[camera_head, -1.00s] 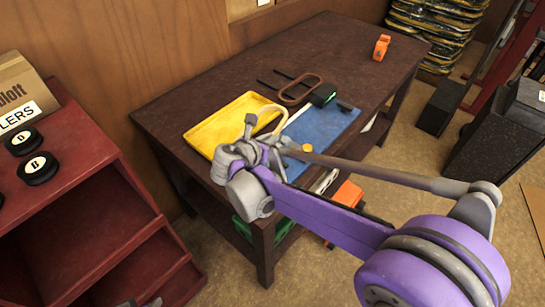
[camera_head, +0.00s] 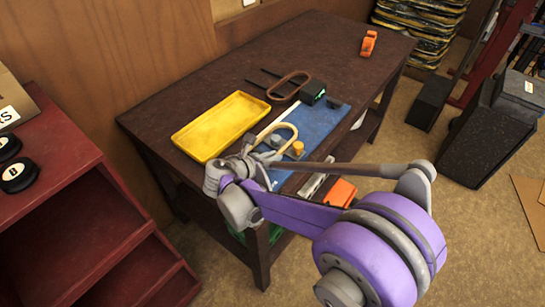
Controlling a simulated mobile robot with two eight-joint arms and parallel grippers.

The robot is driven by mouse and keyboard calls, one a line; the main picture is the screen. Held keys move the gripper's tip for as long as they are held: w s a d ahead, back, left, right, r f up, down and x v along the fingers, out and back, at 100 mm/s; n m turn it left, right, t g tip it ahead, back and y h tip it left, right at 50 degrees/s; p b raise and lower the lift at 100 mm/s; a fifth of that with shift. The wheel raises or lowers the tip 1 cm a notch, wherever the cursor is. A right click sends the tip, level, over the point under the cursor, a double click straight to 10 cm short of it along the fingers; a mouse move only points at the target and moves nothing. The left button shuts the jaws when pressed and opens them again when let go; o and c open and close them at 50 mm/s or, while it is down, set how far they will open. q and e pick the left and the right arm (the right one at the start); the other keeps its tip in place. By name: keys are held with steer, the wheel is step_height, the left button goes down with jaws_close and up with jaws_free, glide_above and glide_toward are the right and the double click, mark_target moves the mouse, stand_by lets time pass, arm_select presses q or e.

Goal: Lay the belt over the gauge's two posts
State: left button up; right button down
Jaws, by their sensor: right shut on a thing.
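My right gripper (camera_head: 254,160) is shut on a tan loop belt (camera_head: 291,126), which stands out from the jaws over the near part of a blue board (camera_head: 318,122). I cannot tell whether the belt touches either. The jaws partly hide the board's near left end. My left gripper is not in view.
A yellow tray (camera_head: 219,126) lies left of the board on the dark table (camera_head: 225,79). A brown loop (camera_head: 289,86) with two dark rods lies beyond. An orange object (camera_head: 368,43) is at the far right corner. A red shelf (camera_head: 75,222) stands at left.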

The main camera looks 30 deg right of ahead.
steer(key=c, duration=0.9)
jaws_free()
